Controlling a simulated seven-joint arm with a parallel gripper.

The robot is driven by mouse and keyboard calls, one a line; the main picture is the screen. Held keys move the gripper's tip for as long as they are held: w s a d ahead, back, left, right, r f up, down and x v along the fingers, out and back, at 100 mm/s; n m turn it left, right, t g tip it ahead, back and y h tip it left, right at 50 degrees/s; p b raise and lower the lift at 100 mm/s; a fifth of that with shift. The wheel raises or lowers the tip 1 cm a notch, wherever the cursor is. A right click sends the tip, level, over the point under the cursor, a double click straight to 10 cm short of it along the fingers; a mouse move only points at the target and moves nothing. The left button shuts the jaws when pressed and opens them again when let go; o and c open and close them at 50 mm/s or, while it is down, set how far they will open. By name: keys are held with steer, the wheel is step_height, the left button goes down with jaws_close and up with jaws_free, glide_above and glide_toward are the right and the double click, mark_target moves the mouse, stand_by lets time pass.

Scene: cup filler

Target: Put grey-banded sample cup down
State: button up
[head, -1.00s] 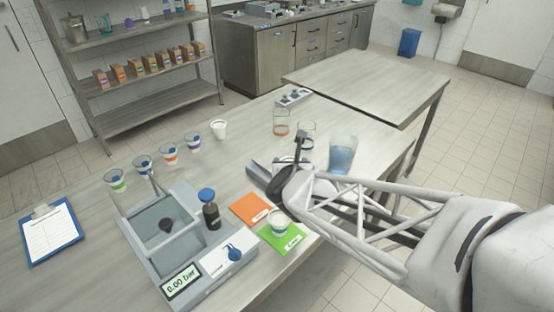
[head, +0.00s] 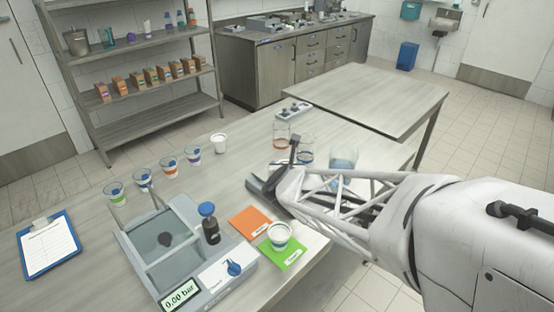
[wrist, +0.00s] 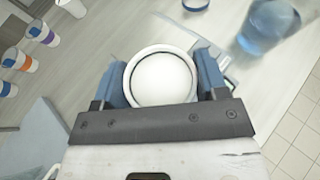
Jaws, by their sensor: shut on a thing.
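My gripper (wrist: 161,85) is shut on a round, pale cup (wrist: 162,76), seen from above in the wrist view between the two blue fingers. Its band does not show from this angle, so I cannot read its colour. I cannot tell whether the cup's base touches the table.
A white-topped cup (head: 279,233) stands on a green card (head: 291,257). Clear cups (head: 282,128) and a blue-liquid beaker (head: 343,158) stand behind my arm. A pressure device (head: 215,275), several banded cups (head: 169,170) and a white cup (head: 219,142) are to the left.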

steer(key=shift+w+a+f, duration=0.2)
steer(key=shift+w+a, duration=0.25)
steer(key=shift+w, duration=1.3)
steer(key=shift+w+a+f, duration=0.15)
steer(key=shift+w+a, duration=0.25)
steer(key=shift+w, duration=1.4)
steer(key=shift+w+a+f, duration=0.2)
steer(key=shift+w+a, duration=0.25)
steer(key=shift+w, duration=1.3)
steer(key=shift+f, duration=1.75)
steer(key=shift+f, duration=0.1)
steer(key=o, duration=0.9)
steer(key=shift+o, duration=0.2)
steer(key=shift+v, duration=6.1)
